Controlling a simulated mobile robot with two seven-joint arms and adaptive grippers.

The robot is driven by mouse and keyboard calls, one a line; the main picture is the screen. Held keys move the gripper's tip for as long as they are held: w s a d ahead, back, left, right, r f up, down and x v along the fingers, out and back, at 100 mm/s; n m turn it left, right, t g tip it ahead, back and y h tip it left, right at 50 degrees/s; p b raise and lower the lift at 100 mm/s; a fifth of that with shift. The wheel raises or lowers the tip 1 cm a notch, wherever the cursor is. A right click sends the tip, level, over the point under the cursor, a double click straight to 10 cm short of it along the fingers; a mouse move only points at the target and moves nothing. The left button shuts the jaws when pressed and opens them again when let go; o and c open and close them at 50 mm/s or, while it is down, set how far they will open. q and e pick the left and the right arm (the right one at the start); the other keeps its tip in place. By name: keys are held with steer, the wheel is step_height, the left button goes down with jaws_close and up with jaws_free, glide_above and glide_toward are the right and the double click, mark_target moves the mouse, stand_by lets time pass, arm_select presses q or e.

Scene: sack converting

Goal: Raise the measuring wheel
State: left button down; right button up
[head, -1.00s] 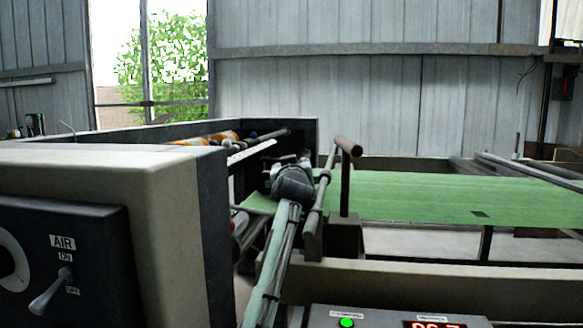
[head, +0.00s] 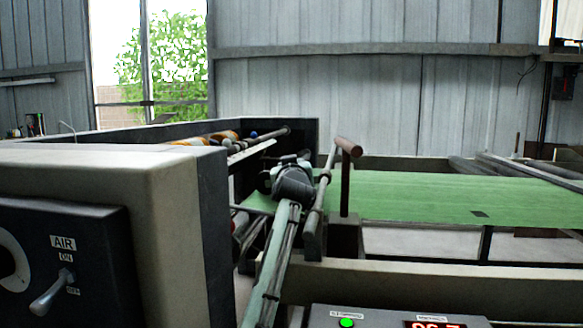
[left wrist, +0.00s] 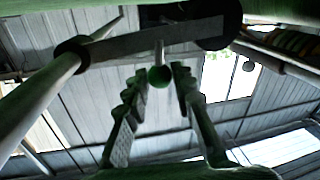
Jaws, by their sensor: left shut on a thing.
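My left arm rises from the bottom middle of the head view, its dark wrist beside the green web. My left gripper (left wrist: 160,82) shows clearly in the left wrist view, its two ridged fingers on either side of a small green ball knob (left wrist: 159,77). It is shut on that knob. The knob sits on a short stem below a flat grey bar (left wrist: 150,42). The bar runs from a round dark hub at the left to a dark disc (left wrist: 218,24), apparently the measuring wheel, at the upper right. In the head view the fingertips and knob are too hidden to make out. My right gripper is not in view.
The green web (head: 440,197) runs off to the right. A post with a brown crossbar (head: 348,147) stands close right of my left wrist. A cream cabinet with an AIR switch (head: 50,293) fills the left. A control box (head: 395,316) is at the bottom.

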arm_select(q)
steer(key=shift+s+d+r+m+t+h+p, duration=0.1)
steer(key=shift+s+d+r+m+t+p, duration=0.1)
steer(key=shift+d+r+m+p, duration=0.5)
steer(key=shift+s+d+r+m+t+h+p, duration=0.15)
steer(key=shift+d+r+m+p, duration=0.3)
steer(key=shift+r+m, duration=0.55)
steer(key=shift+s+d+r+m+t+h+p, duration=0.1)
steer(key=shift+d+r+m+t+p, duration=0.25)
steer(key=shift+d+r+m, duration=0.55)
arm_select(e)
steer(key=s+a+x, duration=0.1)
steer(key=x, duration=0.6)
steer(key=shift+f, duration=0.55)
arm_select(q)
steer(key=shift+a+f+m, duration=0.2)
steer(key=shift+f+m, duration=0.1)
steer(key=shift+f, duration=0.05)
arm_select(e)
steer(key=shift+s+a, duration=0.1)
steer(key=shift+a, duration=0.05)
